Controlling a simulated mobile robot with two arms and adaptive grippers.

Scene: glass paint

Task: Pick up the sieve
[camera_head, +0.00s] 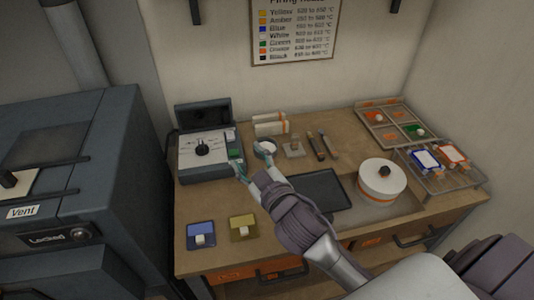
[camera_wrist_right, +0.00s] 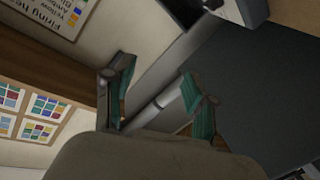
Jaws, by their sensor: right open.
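My right gripper (camera_head: 251,165) is open over the back left of the wooden worktable, just right of the control box. In the right wrist view its two teal fingers (camera_wrist_right: 160,95) are spread apart with nothing held between them. A small round pale item (camera_head: 265,147) shows just behind the fingers in the head view. It may be the sieve, but it is partly hidden by the gripper and I cannot tell for sure. My left gripper is not in view.
The control box (camera_head: 205,155) stands left of my right gripper. A dark tray (camera_head: 318,190) and a white lidded pot (camera_head: 382,182) are to the right. Blue (camera_head: 201,236) and yellow (camera_head: 243,228) tiles lie at the front. The kiln (camera_head: 110,150) stands left of the table.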

